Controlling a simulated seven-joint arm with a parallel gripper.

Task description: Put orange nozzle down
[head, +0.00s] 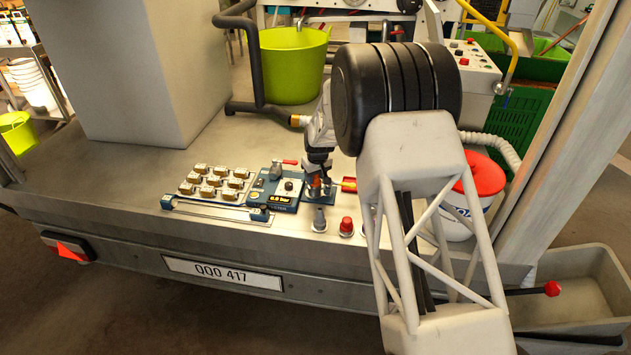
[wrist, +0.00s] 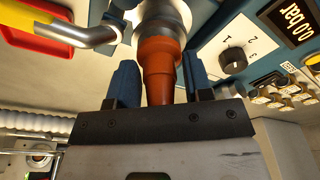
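The orange nozzle (wrist: 160,62) stands between the two blue fingers of my gripper (wrist: 161,72) in the wrist view. In the head view my gripper (head: 318,180) points down over the right end of the blue tester panel (head: 284,203), and a little orange of the nozzle (head: 316,183) shows among the fingers.
A grey-tipped part (head: 319,220) and a red-topped part (head: 346,227) stand on the trailer bed's front edge. A holder with several brass pieces (head: 213,180) lies left of the panel. A red-lidded white bucket (head: 479,175) stands to the right. A red-and-yellow handle (wrist: 45,22) is close to my fingers.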

